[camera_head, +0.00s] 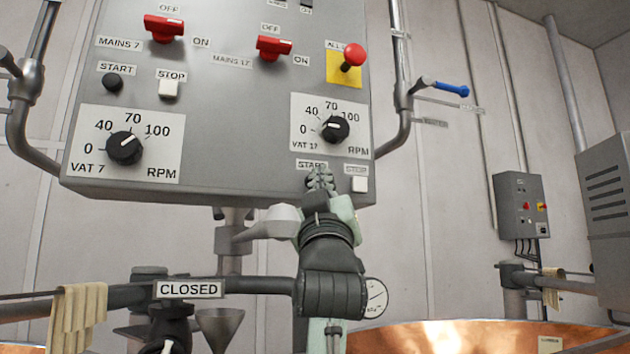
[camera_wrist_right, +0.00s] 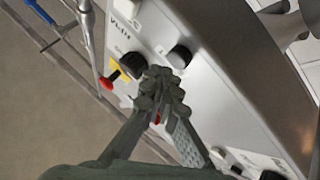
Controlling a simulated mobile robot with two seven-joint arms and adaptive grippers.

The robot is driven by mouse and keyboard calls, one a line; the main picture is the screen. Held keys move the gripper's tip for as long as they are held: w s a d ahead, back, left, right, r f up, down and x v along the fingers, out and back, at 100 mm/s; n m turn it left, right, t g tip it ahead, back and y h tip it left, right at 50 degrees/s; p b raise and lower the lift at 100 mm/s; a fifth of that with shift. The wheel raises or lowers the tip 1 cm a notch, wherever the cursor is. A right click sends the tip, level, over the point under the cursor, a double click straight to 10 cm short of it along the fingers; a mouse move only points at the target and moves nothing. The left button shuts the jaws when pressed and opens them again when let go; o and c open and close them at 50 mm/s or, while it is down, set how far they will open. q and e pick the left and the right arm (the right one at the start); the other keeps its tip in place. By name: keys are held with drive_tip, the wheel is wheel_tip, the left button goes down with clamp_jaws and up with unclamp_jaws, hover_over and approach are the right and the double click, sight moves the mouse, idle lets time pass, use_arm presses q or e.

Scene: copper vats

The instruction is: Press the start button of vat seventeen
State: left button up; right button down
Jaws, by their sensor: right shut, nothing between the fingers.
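The right wrist view shows the closed fingers (camera_wrist_right: 160,92) in front of the panel (camera_wrist_right: 220,80). My left gripper is not seen.
The vat 7 start button (camera_head: 112,82), stop button (camera_head: 169,88) and dial (camera_head: 125,148) are at left. A red mushroom button (camera_head: 353,55) sits upper right. A blue-handled valve (camera_head: 450,90), a CLOSED sign (camera_head: 188,289) and a copper vat (camera_head: 450,338) surround the panel.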

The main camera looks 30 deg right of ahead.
drive_tip(key=shift+w, duration=0.1)
drive_tip(key=shift+w+d, duration=0.15)
drive_tip(key=shift+w, duration=0.15)
drive_tip(key=shift+w+d, duration=0.1)
drive_tip(key=shift+w, duration=0.45)
idle(0.6)
idle(0.4)
drive_tip(key=shift+s+a+p, duration=0.2)
drive_tip(key=shift+s+p, duration=0.15)
drive_tip(key=shift+s, duration=0.55)
drive_tip(key=s, duration=0.2)
drive_tip(key=s+a+p, duration=0.1)
drive_tip(key=s, duration=0.2)
drive_tip(key=shift+a, duration=0.1)
idle(0.6)
